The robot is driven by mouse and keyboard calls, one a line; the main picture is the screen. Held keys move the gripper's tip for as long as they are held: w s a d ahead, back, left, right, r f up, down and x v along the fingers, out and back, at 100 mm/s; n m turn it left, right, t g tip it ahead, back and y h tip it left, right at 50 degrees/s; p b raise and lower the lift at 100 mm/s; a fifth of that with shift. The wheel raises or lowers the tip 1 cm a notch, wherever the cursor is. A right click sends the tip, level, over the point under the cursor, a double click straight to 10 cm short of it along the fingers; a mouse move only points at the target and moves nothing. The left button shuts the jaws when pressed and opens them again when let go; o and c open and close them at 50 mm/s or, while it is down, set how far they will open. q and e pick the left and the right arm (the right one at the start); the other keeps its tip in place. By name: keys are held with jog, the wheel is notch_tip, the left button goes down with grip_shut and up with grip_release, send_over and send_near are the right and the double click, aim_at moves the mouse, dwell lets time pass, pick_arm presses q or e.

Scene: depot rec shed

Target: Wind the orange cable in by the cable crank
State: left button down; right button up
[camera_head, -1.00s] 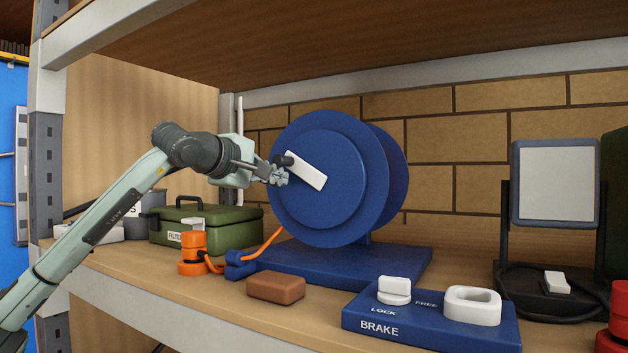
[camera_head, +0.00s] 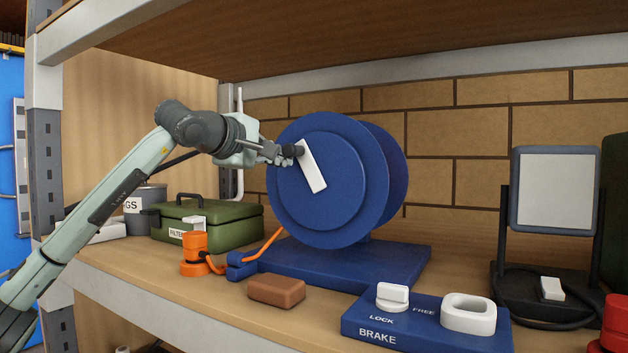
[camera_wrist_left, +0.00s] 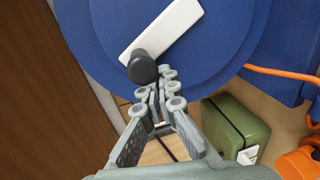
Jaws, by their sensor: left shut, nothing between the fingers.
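The blue cable reel (camera_head: 322,215) stands on its base, with the white crank arm (camera_head: 313,168) on its front face. The crank's dark knob (camera_head: 298,150) is at the arm's upper left end. My left gripper (camera_head: 284,156) is shut and empty, its fingertips at the knob. In the left wrist view the knob (camera_wrist_left: 142,67) lies just beyond the fingertips (camera_wrist_left: 170,88); I cannot tell whether they touch. The orange cable (camera_head: 265,246) runs from the reel through a blue guide (camera_head: 241,265) to an orange plug (camera_head: 194,247). My right gripper is out of view.
A blue brake panel (camera_head: 420,325) with a white knob (camera_head: 392,296) on the LOCK side stands at front right. A brown block (camera_head: 276,291) lies before the reel. A green box (camera_head: 222,222) stands behind the plug, and a lamp (camera_head: 555,190) at right.

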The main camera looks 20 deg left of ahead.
pick_arm(q)
jog(key=shift+d+r+p, duration=0.65)
jog(key=shift+r+p, duration=0.2)
jog(key=shift+s+f, duration=0.1)
jog(key=shift+f, duration=0.05)
jog(key=s+a+f+b, duration=0.1)
jog(key=s+b, duration=0.3)
jog(key=s, duration=0.4)
jog(key=shift+s+a, duration=0.4)
jog(key=shift+f, duration=0.1)
